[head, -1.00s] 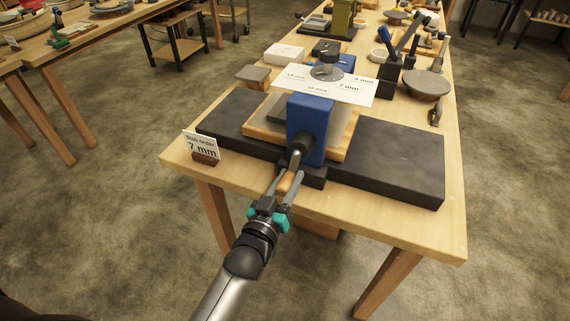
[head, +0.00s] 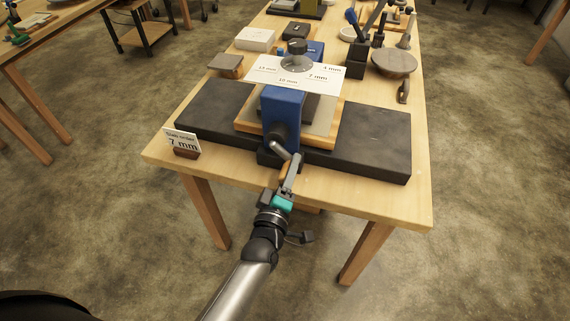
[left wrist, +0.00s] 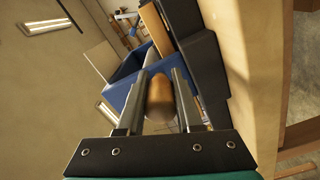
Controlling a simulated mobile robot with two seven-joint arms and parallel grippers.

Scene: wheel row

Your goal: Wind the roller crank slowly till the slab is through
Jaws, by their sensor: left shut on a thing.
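The roller press has a blue housing (head: 282,108) with a dial (head: 297,56) and a thickness card (head: 318,78) on top. Its crank (head: 281,149) sticks out of the front, its arm pointing down and right. My left gripper (head: 287,173) is shut around the crank's wooden handle, which shows between the fingers (left wrist: 160,152) in the left wrist view (left wrist: 160,98). My right gripper is out of view.
Black bed plates (head: 374,140) extend on both sides of the press. A sign reading 7 mm (head: 183,140) stands at the table's front left. A round grey disc (head: 393,62) and a white block (head: 255,39) are farther back.

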